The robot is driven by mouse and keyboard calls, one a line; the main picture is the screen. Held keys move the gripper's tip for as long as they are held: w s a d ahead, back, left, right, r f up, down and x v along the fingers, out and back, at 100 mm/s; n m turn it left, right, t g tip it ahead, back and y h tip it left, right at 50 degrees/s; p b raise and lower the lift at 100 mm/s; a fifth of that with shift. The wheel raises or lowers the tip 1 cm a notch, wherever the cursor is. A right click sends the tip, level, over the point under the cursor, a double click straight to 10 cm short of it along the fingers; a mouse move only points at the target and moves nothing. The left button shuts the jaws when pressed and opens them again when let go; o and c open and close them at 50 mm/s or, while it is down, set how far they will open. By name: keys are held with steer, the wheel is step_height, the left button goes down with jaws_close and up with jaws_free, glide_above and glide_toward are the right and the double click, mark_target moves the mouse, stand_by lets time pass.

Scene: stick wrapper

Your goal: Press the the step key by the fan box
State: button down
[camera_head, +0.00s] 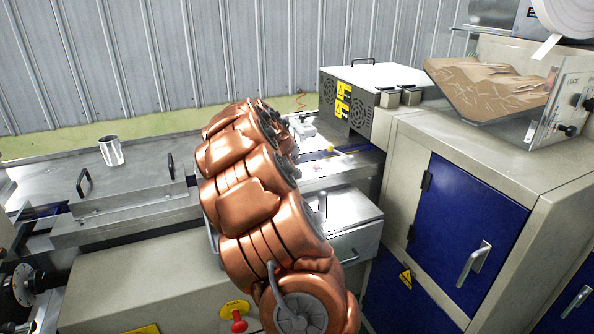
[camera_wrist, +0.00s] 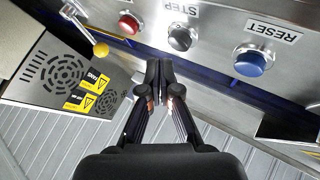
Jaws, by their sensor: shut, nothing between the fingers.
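The step key is a black round button (camera_wrist: 181,38) under the "STEP" label on a metal panel, in the upper middle of the wrist view. My gripper (camera_wrist: 159,66) is shut and empty. Its fingertips appear just below and left of the black button in the wrist view; I cannot tell whether they touch the panel. The fan box (camera_wrist: 62,80), grey with round vent grilles and yellow warning labels, is at the left of the wrist view. It also shows in the head view (camera_head: 345,105), right of my copper arm, which hides my gripper there.
A red button (camera_wrist: 129,23) and a blue "RESET" button (camera_wrist: 250,61) flank the black one. A lever with a yellow knob (camera_wrist: 101,49) stands near the fan box. A tilted tray of sticks (camera_head: 490,85) stands on the cabinet at the right.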

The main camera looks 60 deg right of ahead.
steer(key=shift+r+p, duration=0.55)
steer(key=shift+r, duration=1.75)
steer(key=shift+a+r, duration=0.1)
steer(key=shift+a, duration=0.15)
steer(key=s+a+f+n+y+p, duration=0.1)
steer(key=s+a+y, duration=0.25)
steer(key=a, duration=1.35)
steer(key=s+a+n+y, duration=0.15)
steer(key=s+a, duration=0.25)
steer(key=a, duration=1.4)
steer(key=s+a+f+n+g+y, duration=0.1)
steer(key=s+a+f+n+y, duration=0.1)
steer(key=s+a, duration=0.7)
steer(key=s+a+f+n+g+y, duration=0.2)
steer(key=s+a+f+n, duration=0.1)
steer(key=s+a, duration=0.6)
steer(key=a, duration=0.2)
steer(key=shift+s+a+f+p, duration=0.15)
steer(key=shift+s+a+p, duration=0.15)
steer(key=shift+a, duration=0.1)
